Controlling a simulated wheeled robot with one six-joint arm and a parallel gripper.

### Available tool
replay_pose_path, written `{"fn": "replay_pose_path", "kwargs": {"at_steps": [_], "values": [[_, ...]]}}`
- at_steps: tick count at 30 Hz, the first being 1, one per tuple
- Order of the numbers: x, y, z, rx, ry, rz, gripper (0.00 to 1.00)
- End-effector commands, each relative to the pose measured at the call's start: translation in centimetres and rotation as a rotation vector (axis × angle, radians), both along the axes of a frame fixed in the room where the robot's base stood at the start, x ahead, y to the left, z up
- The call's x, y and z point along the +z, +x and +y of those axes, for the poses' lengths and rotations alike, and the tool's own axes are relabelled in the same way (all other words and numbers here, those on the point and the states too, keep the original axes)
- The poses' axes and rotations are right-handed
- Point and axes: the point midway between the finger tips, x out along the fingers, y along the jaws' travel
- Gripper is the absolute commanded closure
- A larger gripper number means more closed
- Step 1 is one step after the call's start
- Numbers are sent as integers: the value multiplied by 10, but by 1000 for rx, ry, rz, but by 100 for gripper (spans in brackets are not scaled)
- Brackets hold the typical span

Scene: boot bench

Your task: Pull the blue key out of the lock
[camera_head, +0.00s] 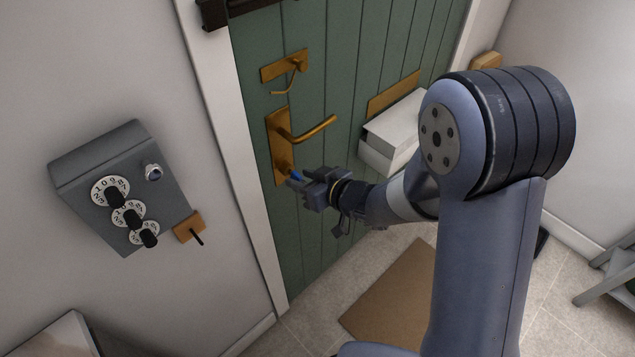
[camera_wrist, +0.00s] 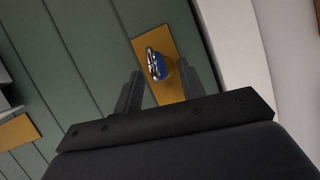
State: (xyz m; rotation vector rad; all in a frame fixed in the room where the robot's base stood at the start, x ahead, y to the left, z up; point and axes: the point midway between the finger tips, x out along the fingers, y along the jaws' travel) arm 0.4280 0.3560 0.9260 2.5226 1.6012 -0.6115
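The blue key (camera_head: 297,174) shows as a small patch of blue at the bottom of the brass lock plate (camera_head: 281,150) on the green door. In the wrist view the blue key (camera_wrist: 158,68) stands out from the brass plate (camera_wrist: 147,46), with a shiny silver part beside it. My gripper (camera_head: 295,181) is at the lock with its fingers pointing at the door. In the wrist view my gripper (camera_wrist: 160,68) is open, one finger on each side of the key, with gaps showing. How deep the key sits between the fingertips I cannot tell.
A brass lever handle (camera_head: 312,130) is just above the gripper. A brass latch (camera_head: 285,66) is higher up. A white letter box (camera_head: 392,132) is on the door to the right. A grey dial box (camera_head: 122,187) is on the left wall. A brown mat (camera_head: 390,298) lies below.

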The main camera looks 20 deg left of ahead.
Motion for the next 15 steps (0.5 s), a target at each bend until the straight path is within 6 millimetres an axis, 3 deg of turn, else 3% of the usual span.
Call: {"fn": "replay_pose_path", "kwargs": {"at_steps": [6, 15], "values": [[-5, 5, 13, 0, -1, 0, 62], [-6, 6, 13, -1, 0, 0, 64]]}}
